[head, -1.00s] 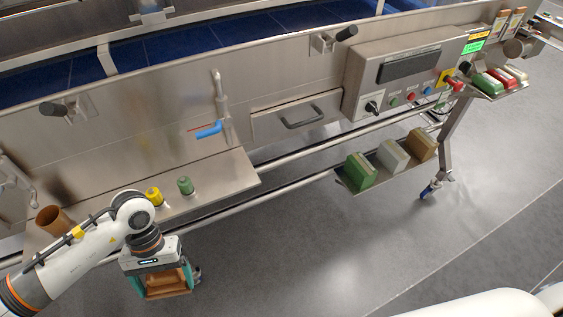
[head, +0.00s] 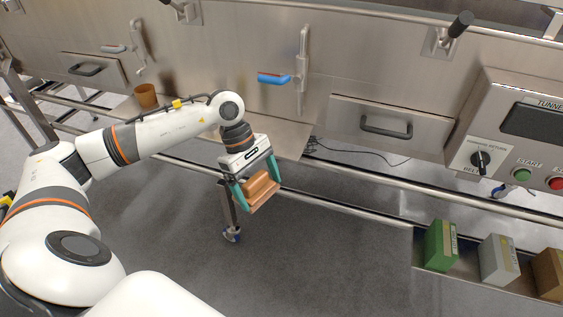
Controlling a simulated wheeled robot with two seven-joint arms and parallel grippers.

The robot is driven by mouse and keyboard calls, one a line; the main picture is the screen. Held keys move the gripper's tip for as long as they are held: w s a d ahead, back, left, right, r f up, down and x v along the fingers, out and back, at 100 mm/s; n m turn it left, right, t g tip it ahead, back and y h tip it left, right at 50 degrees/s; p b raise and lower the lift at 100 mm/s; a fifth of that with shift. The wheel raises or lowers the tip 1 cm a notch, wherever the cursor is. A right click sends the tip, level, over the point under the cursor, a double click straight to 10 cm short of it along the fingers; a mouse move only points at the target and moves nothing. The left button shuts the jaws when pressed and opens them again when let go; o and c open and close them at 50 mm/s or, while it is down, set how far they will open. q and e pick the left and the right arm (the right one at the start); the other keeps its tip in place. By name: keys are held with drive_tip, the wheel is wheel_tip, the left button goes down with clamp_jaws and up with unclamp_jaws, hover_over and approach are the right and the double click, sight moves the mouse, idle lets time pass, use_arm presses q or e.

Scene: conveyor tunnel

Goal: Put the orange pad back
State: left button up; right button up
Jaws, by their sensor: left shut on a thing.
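The orange pad (head: 263,193), a brownish-orange block, is in my left gripper (head: 258,196). The teal fingers are shut on its two sides, and it hangs tilted in the air above the floor. It is below and in front of the steel side shelf (head: 288,138). A rack (head: 430,264) at the lower right holds a green pad (head: 440,245), a grey-white pad (head: 498,260) and a brown pad (head: 549,273) in a row. My left gripper is well to the left of this rack. My right gripper is not in view.
A brown cup (head: 146,95) stands behind my left arm. A drawer (head: 388,130), a blue-handled lever (head: 275,79) and a control box (head: 500,120) line the machine's side. A rail (head: 350,212) runs between my gripper and the rack. The floor in front is clear.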

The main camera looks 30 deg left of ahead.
use_arm(q)
drive_tip(key=w+a+r+n+t+y+b, duration=0.15)
drive_tip(key=a+n+t+y+b, duration=0.3)
drive_tip(key=a+n+b, duration=0.85)
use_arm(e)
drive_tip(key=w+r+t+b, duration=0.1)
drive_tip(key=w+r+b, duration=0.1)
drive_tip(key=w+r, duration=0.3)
use_arm(q)
drive_tip(key=w+d+n+p, duration=0.1)
drive_tip(key=w+d, duration=0.1)
drive_tip(key=w, duration=0.2)
drive_tip(key=w+d+r+n+p, duration=0.1)
drive_tip(key=w+d+n, duration=0.1)
drive_tip(key=w, duration=0.2)
drive_tip(key=w+d+n+t+h+p, duration=0.1)
drive_tip(key=w, duration=0.4)
drive_tip(key=shift+d+r, duration=0.15)
drive_tip(key=shift+d, duration=0.25)
drive_tip(key=w, duration=0.4)
drive_tip(key=shift+d, duration=0.4)
drive_tip(key=shift+x, duration=0.85)
drive_tip(key=shift+s+a, duration=0.15)
drive_tip(key=shift+s, duration=0.1)
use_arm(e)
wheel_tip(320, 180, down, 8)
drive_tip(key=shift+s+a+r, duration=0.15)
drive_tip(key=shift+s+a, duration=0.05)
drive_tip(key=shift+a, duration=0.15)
